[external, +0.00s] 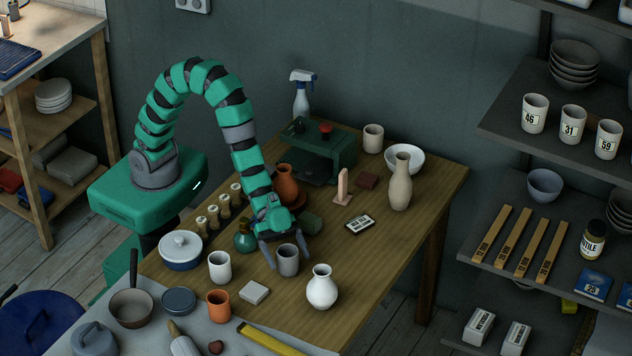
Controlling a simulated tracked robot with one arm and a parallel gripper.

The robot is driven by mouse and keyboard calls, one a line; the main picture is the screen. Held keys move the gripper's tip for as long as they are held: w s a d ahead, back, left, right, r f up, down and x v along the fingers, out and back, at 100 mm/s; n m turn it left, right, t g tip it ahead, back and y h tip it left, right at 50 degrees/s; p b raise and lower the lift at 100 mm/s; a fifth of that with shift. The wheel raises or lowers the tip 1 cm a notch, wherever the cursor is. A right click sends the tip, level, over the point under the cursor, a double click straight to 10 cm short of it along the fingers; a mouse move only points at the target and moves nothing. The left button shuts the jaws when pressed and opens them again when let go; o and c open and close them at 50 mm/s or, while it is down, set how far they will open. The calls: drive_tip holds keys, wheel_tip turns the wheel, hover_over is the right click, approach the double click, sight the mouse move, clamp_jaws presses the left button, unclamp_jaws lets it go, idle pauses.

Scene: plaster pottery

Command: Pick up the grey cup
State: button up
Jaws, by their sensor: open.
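The grey cup (288,262) stands upright on the wooden table (344,286), near its middle front. My gripper (286,258) is open and reaches down at the cup, with one finger at its left and one at its right. The fingers look apart from the cup's wall, but I cannot tell exact contact. The cup's rim and front side show below the gripper.
A white vase (322,288) stands close at the right of the cup, and a white cup (219,266) at the left. A beige vase (401,183) stands farther back.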

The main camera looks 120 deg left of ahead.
drive_tip(key=shift+b+x, duration=0.3)
drive_tip(key=shift+x, duration=0.9)
drive_tip(key=shift+c, duration=0.3)
drive_tip(key=c, duration=1.1)
